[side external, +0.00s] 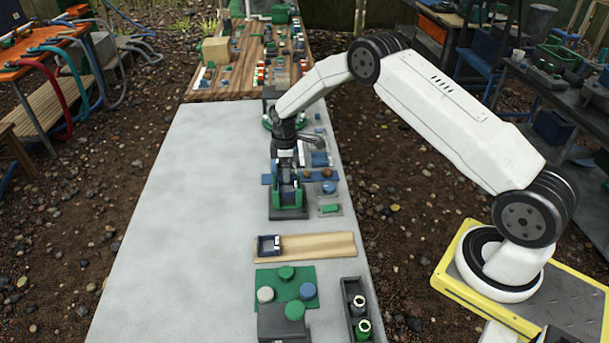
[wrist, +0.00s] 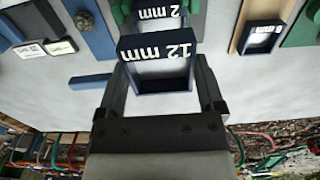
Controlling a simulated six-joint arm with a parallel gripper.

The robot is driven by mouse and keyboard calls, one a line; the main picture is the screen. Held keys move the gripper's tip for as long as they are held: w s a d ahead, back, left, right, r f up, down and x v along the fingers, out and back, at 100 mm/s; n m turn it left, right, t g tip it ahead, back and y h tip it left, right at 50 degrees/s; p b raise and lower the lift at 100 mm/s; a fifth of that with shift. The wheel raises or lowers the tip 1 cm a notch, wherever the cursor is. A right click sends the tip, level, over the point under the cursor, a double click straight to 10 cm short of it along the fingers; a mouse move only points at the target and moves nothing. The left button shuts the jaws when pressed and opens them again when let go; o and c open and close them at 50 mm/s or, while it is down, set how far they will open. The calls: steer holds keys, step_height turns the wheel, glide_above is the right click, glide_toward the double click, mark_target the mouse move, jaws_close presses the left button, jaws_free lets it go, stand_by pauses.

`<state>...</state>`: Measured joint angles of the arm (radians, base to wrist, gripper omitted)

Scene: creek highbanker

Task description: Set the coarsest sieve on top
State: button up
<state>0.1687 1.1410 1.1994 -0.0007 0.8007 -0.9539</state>
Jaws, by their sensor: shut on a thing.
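My gripper (side external: 287,181) is shut on a dark blue square sieve marked 12 mm (wrist: 158,48), one finger at each side in the wrist view (wrist: 160,75). It is at the green-posted stand (side external: 275,198) on its dark base (side external: 288,213). A sieve marked 2 mm (wrist: 157,12) shows between the green posts, just beyond the held one. I cannot tell whether the two touch. A smaller-lettered sieve (wrist: 262,38), apparently marked 6 mm, rests on the left end of a wooden board (side external: 325,246); in the side view it is a dark square (side external: 268,245).
A green board with round knobs (side external: 270,277) and a dark tray with two cylinders (side external: 350,312) lie nearer the camera. A blue bar (side external: 322,176) and small parts lie beside the stand. The left of the pale table (side external: 180,210) is clear.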

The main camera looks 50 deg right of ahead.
steer(key=shift+f, duration=0.55)
steer(key=shift+o, duration=0.2)
steer(key=shift+s+f, duration=0.15)
steer(key=shift+f, duration=0.2)
steer(key=shift+s+f, duration=0.1)
steer(key=shift+f, duration=0.25)
stand_by(0.8)
steer(key=shift+f, duration=0.35)
stand_by(0.6)
